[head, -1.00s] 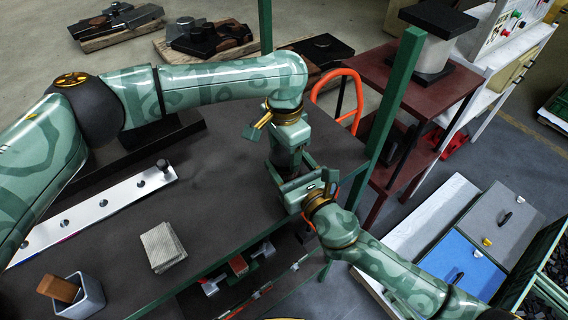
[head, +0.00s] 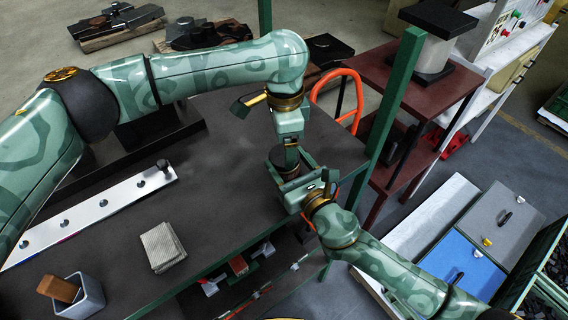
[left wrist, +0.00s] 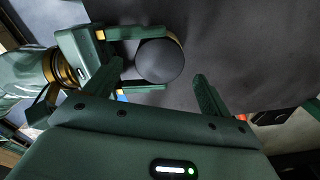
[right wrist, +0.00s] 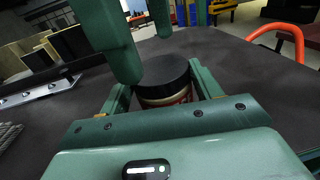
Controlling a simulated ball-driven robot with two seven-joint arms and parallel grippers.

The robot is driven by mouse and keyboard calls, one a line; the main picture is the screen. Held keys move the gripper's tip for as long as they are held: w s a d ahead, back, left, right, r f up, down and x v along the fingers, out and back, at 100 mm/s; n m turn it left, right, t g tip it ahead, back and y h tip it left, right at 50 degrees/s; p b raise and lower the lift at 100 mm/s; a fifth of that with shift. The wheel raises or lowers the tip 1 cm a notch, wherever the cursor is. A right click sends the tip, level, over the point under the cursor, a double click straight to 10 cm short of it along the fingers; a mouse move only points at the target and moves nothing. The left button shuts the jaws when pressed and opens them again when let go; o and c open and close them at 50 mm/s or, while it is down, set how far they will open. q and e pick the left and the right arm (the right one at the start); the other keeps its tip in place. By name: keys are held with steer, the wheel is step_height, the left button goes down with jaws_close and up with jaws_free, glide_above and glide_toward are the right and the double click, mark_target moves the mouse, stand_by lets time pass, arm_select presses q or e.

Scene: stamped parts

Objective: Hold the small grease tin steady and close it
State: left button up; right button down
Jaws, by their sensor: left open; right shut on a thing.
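The small grease tin (right wrist: 166,98) stands upright on the dark bench top, with a flat black lid (right wrist: 164,75) on it. In the left wrist view, the lid (left wrist: 160,61) shows from above as a dark disc. My right gripper (head: 297,182) is shut around the tin's body from the side. My left gripper (head: 291,143) is open and empty, above and beside the lid. Whether the lid is fully seated, I cannot tell.
A pale strip with holes (head: 95,211), a folded grey cloth (head: 162,246) and a grey cup with a brown block (head: 86,297) lie on the bench's left part. A green post (head: 397,105) and an orange handle (head: 338,80) stand right of the grippers.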

mark_target(280, 150)
arm_select(q)
steer(key=shift+r, duration=0.6)
steer(key=shift+c, duration=0.4)
steer(key=shift+t+y, duration=0.3)
steer(key=shift+t, duration=0.2)
steer(key=r, duration=0.1)
steer(key=w+r, duration=0.1)
steer(key=r, duration=0.2)
steer(key=shift+w+a, duration=0.4)
steer(key=n, duration=0.1)
steer(key=s+n, duration=0.1)
steer(key=n, duration=0.1)
steer(key=n+g, duration=0.1)
steer(key=shift+s+d+f+n, duration=0.25)
steer(key=shift+s+d+n, duration=0.15)
steer(key=shift+f, duration=4)
